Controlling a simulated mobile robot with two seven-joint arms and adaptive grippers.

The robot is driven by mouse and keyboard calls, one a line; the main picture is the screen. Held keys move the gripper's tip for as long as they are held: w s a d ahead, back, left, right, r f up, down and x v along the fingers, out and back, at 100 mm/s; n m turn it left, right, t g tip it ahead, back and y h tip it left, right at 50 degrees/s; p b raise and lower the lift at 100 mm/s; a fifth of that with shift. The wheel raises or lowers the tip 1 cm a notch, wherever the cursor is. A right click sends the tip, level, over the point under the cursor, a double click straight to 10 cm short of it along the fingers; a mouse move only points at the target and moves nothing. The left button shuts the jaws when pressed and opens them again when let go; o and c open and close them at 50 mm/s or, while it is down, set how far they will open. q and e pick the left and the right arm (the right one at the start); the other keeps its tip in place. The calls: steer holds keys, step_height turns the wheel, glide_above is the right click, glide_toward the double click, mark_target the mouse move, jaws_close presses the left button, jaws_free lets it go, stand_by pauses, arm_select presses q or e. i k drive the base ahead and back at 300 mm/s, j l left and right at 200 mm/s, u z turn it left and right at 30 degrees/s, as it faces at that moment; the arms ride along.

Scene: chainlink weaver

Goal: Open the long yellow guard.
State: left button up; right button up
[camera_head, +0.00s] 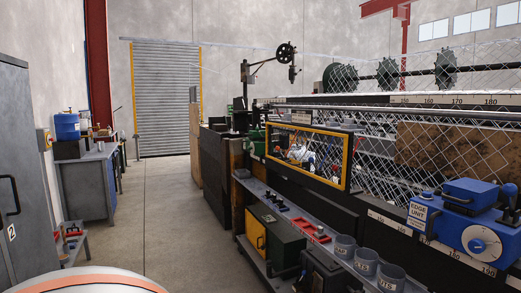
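The long yellow guard (348,163) is a long rectangular yellow frame around a clear pane, on the near side of the weaving machine in the middle of the view. Through its pane I see machine parts, some of them white and red. It appears to stand upright against the machine, and I cannot tell whether it is latched. Neither of my grippers shows in the head view.
A shelf (285,214) below the guard bears a red tray (316,234) and grey cups (364,262). A blue edge unit (468,241) sits at right. Clear concrete floor (172,215) runs along the machine. A workbench (88,183) and grey cabinet (25,150) stand left.

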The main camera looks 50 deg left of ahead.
mark_target(293, 149)
steer(key=u, duration=1.45)
steer(key=i, duration=0.1)
steer(key=i+j+z, duration=0.4)
steer(key=i+j, duration=1.2)
steer(key=i, duration=0.15)
